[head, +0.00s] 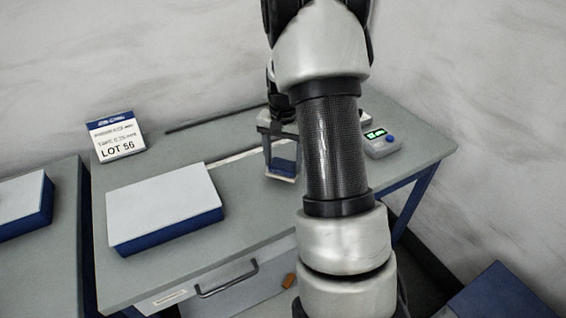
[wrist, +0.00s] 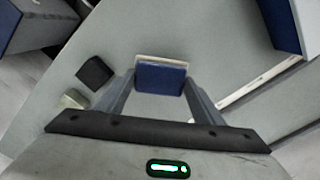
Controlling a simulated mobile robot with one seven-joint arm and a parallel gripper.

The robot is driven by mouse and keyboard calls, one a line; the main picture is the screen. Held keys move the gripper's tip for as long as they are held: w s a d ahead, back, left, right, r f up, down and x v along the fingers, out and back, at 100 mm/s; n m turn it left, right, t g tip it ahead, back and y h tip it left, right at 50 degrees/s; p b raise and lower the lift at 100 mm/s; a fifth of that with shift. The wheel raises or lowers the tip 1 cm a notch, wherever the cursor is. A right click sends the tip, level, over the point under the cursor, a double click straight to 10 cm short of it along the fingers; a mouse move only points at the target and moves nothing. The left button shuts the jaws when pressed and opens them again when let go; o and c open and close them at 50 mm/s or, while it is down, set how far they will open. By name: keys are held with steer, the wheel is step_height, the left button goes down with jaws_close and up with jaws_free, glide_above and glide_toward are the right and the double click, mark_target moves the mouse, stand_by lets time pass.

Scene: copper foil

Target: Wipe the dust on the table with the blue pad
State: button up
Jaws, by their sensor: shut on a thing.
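My gripper (head: 281,168) is over the middle of the table (head: 240,192), partly hidden behind my arm in the head view. It is shut on the blue pad (head: 284,165), which has a pale lower edge. In the wrist view the pad (wrist: 161,79) sits between the two fingertips of my gripper (wrist: 160,84), blue side showing and a cream edge behind. I cannot tell whether the pad touches the table. I cannot make out any dust clearly on the grey tabletop.
A white-topped blue box (head: 165,205) lies left of my gripper. A LOT 56 sign (head: 116,136) stands back left; a device with a green display (head: 382,143) is at right. The wrist view shows a dark block (wrist: 95,72), a pale block (wrist: 73,99) and a white strip (wrist: 262,84).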

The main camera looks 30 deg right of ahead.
steer(key=shift+d+r+p, duration=0.1)
steer(key=shift+r+p, duration=1.45)
steer(key=shift+r, duration=1)
steer(key=shift+w, duration=0.15)
